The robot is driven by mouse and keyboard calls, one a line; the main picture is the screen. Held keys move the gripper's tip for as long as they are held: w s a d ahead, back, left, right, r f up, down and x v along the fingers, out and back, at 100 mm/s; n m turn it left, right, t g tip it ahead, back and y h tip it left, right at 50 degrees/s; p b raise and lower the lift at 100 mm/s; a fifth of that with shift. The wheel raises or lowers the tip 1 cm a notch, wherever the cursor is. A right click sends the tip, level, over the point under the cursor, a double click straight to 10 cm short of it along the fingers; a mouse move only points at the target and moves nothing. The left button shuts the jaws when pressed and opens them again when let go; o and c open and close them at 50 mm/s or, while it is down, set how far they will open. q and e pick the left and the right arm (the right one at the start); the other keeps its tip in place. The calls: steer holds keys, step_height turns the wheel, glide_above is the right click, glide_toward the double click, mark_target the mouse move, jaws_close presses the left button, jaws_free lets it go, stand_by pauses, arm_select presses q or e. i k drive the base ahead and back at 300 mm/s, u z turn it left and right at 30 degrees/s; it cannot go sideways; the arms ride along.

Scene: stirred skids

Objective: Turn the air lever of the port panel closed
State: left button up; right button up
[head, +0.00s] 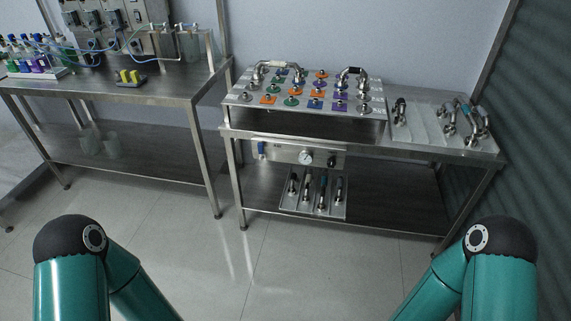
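The port panel (350,103) is a raised metal box on the right-hand steel table, its top set with rows of ports on orange, green and purple labels. Curved metal pipes stand on its back part. Below it, a front strip (285,152) on the table's front carries a round white gauge (306,157) and a small blue lever (261,149) at its left end. The blue lever looks upright, but it is too small to read its exact setting. I cannot tell for sure that it is the air lever. Both my grippers are out of view; only my teal arm links show.
A tray (345,207) with several fittings sits on the lower shelf. The left table (130,92) bears bottles, tubing and a yellow item (130,77). The floor (250,270) in front is clear.

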mark_target(262, 156)
steer(key=z, duration=0.15)
steer(key=i, duration=0.9)
steer(key=u, duration=0.2)
steer(key=k, duration=0.75)
steer(key=z, duration=0.25)
steer(key=i, duration=0.75)
steer(key=u, duration=0.1)
